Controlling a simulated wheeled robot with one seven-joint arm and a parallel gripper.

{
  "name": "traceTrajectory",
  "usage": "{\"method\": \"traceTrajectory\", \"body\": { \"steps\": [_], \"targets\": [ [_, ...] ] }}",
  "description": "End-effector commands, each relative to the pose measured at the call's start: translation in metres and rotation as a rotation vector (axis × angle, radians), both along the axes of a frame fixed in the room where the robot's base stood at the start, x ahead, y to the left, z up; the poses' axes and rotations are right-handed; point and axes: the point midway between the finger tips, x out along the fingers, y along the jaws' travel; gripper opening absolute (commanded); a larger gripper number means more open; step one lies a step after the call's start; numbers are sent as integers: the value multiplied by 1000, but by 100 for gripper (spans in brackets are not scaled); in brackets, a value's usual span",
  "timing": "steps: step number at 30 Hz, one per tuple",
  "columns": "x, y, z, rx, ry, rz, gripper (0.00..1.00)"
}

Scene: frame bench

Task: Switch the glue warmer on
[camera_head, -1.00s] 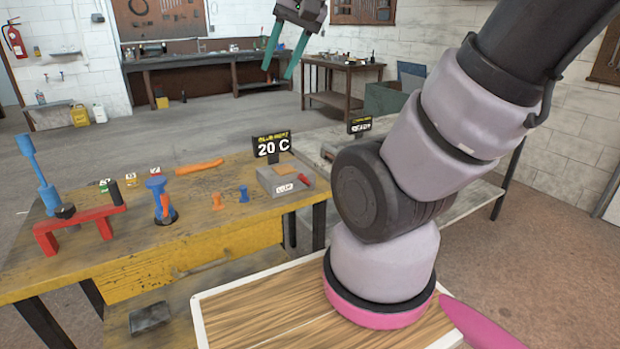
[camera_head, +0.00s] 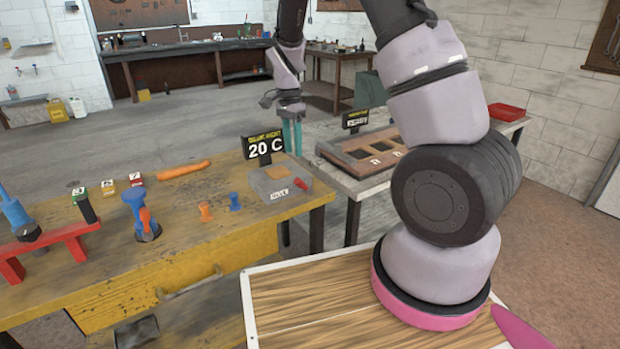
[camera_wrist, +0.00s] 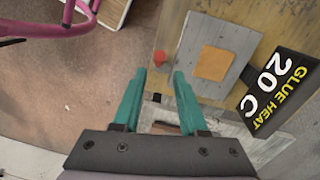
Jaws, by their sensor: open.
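The glue warmer (camera_head: 268,184) is a low grey box on the right end of the yellow workbench, with an orange patch on top. A red switch (camera_head: 300,185) sits at its right side; the wrist view shows it as a small red piece (camera_wrist: 187,58) at the box's edge. A black sign (camera_head: 263,147) behind the box reads "GLUE HEAT 20 C". My gripper (camera_head: 292,150) points down near the box's back right, its teal fingers apart and empty.
The yellow bench (camera_head: 200,255) also holds an orange tool (camera_head: 183,170), two small pegs, a blue-orange tool (camera_head: 141,215) and a red stand (camera_head: 50,245). A second table with a compartmented tray (camera_head: 375,150) and red box (camera_head: 507,112) stands behind to the right.

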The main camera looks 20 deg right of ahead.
Motion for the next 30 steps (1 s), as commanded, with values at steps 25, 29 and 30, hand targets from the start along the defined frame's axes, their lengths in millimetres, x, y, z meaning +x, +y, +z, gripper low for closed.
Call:
{"method": "traceTrajectory", "body": {
  "steps": [25,29,30],
  "targets": [
    [-8,-3,-115,-17,13,-14,42],
    [-8,-3,-118,-17,11,-13,42],
    [-8,-3,-118,-16,10,-13,42]
  ]
}}
